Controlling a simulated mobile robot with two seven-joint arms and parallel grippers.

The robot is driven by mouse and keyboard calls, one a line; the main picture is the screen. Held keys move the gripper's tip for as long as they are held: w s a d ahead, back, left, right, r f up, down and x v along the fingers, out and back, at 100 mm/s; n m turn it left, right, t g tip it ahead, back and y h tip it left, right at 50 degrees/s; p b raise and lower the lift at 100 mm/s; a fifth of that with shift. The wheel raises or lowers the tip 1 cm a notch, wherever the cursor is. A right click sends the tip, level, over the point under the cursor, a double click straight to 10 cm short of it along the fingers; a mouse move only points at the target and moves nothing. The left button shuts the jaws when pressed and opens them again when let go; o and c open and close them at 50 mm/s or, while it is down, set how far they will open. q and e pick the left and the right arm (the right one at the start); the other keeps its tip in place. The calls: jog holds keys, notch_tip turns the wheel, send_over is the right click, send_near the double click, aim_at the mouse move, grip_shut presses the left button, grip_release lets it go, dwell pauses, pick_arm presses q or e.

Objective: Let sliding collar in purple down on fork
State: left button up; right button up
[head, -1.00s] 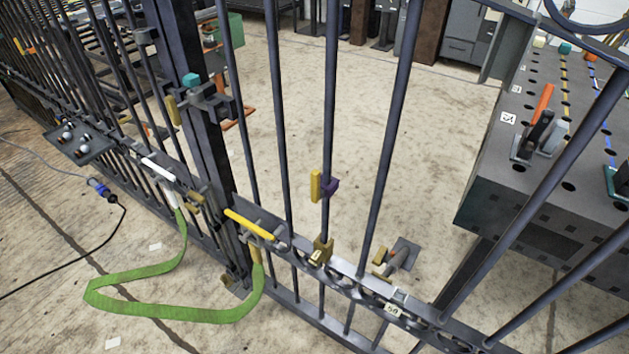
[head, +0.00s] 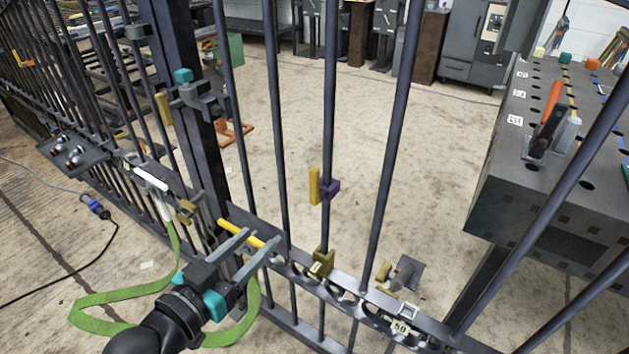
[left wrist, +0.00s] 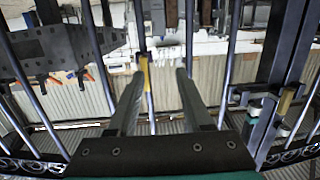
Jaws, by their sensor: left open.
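The purple sliding collar (head: 330,189) sits around an upright gate bar in the middle of the head view, with a yellow handle (head: 314,186) on its left side. Below it, apart from it, a brass-coloured piece (head: 321,264), which looks like the fork, stands on the lower rail at the same bar. My left gripper (head: 262,237) is open and empty, lower left of the collar. In the left wrist view a yellow handle (left wrist: 145,74), seemingly the collar's, shows beyond and between the open fingers (left wrist: 158,74). My right gripper is not in view.
The thick gate post (head: 180,80) has a brass-and-teal latch. Upright bars stand on both sides of the collar. A grey hole-topped bench (head: 535,200) stands at the right.

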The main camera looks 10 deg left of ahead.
aim_at(312, 176)
pick_arm(q)
notch_tip(312, 176, up, 6)
jog(key=s+d+m+t+h, duration=0.1)
jog(key=s+d+h, duration=0.1)
jog(key=b+x, duration=0.4)
jog(key=x, duration=0.9)
jog(key=shift+w, duration=0.35)
jog(key=shift+x, duration=1)
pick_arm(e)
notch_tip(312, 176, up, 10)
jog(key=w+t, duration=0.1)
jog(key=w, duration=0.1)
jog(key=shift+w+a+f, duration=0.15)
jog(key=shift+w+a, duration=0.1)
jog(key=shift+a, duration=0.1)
pick_arm(q)
jog(key=shift+r, duration=0.1)
grip_shut()
